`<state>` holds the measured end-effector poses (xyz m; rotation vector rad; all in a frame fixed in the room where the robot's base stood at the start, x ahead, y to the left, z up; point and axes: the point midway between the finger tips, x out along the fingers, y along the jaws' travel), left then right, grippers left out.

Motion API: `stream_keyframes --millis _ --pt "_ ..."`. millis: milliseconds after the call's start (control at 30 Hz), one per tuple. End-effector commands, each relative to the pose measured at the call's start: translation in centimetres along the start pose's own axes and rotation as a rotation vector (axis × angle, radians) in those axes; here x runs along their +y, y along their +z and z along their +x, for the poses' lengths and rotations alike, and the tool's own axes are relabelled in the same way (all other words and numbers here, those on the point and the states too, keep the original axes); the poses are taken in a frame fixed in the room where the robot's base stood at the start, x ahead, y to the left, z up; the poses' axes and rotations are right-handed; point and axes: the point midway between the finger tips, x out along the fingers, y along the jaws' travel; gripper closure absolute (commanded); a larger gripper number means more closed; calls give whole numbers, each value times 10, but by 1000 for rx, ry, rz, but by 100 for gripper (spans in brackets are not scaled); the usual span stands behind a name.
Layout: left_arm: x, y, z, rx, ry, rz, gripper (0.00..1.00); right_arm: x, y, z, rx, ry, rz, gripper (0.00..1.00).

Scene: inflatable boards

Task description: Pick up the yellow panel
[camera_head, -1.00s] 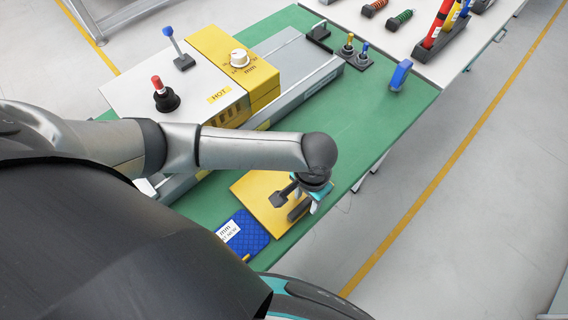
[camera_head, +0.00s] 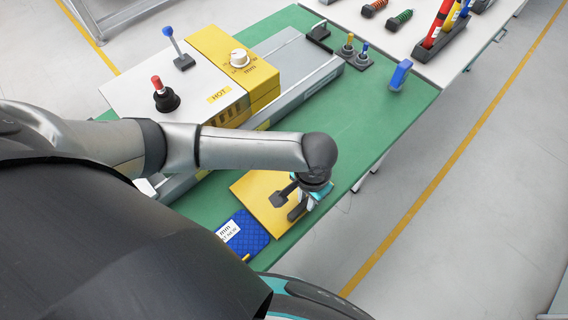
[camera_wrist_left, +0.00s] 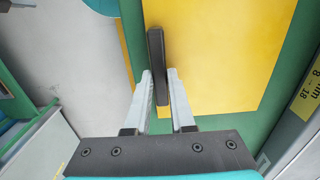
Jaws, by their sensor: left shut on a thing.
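The yellow panel (camera_head: 262,200) lies flat at the near edge of the green table, partly hidden by my left arm and hand. In the left wrist view the yellow panel (camera_wrist_left: 225,55) fills the upper middle, with a black upright bar-like handle (camera_wrist_left: 155,45) at its left side. My left gripper (camera_head: 304,208) is over the panel's right part. In the wrist view my left gripper (camera_wrist_left: 158,80) has its two fingers closed on the black handle. Whether the panel has lifted cannot be told. My right gripper is not in view.
A blue pad (camera_head: 243,236) with a white label lies just left of the panel. A grey and yellow machine (camera_head: 235,70) with knobs stands behind. A blue block (camera_head: 400,74) is at the far right of the green table (camera_head: 360,120), whose right part is largely clear.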

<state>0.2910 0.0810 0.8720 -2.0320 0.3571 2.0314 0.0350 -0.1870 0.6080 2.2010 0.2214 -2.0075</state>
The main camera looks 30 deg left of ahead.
Motion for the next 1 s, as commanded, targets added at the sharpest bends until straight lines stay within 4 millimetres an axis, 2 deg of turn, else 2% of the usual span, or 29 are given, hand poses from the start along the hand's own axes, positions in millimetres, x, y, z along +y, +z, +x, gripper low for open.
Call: stream_keyframes --millis 767,867,1000 --pt "0 -1 -2 2 -1 0 100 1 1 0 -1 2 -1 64" --pt "0 -1 -7 3 0 0 100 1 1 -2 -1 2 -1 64" --pt "0 -2 -23 4 1 0 100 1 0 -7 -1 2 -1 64"
